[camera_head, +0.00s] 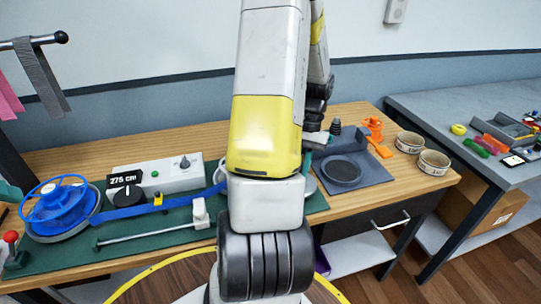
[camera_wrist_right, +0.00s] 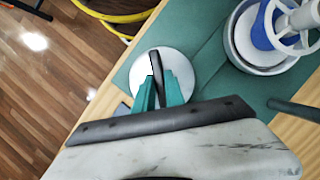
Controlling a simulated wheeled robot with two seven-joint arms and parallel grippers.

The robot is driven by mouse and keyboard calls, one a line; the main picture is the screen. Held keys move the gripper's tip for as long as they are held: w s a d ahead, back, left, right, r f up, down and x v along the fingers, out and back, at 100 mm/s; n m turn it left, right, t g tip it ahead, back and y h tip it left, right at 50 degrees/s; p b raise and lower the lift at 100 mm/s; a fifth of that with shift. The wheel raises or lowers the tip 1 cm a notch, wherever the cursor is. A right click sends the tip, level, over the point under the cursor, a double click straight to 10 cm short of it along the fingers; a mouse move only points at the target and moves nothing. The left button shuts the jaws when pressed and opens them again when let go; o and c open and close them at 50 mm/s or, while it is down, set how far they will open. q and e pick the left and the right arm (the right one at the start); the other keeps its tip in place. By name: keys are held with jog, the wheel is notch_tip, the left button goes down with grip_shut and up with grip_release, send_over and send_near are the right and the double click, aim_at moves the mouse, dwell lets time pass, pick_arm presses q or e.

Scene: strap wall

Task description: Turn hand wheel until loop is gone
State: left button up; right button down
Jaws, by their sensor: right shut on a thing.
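A blue reel with a spoked blue wheel on top (camera_head: 60,205) stands at the left of the bench in the head view. A blue strap (camera_head: 135,210) runs from it to the right, fairly flat, until my arm hides it. No loop shows in the visible part. In the right wrist view, my right gripper (camera_wrist_right: 160,88) is shut on a dark bar (camera_wrist_right: 155,62) standing over a pale round disc (camera_wrist_right: 178,75). A second reel with a pale spoked wheel (camera_wrist_right: 295,20) is at upper right, apart from the gripper. A teal piece at the head view's left edge may be my left gripper.
A grey box (camera_head: 160,177) and a black 275 cm display (camera_head: 125,181) stand behind the strap. A silver rod (camera_head: 150,234) lies in front. A dark tray (camera_head: 370,172), tape rolls (camera_head: 433,162) and orange parts are at right. My arm blocks the middle.

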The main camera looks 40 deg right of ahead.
dwell(0.3)
jog(key=c, duration=1.4)
grip_release()
jog(key=v, duration=0.7)
jog(key=shift+d+r, duration=0.15)
jog(key=shift+r, duration=0.2)
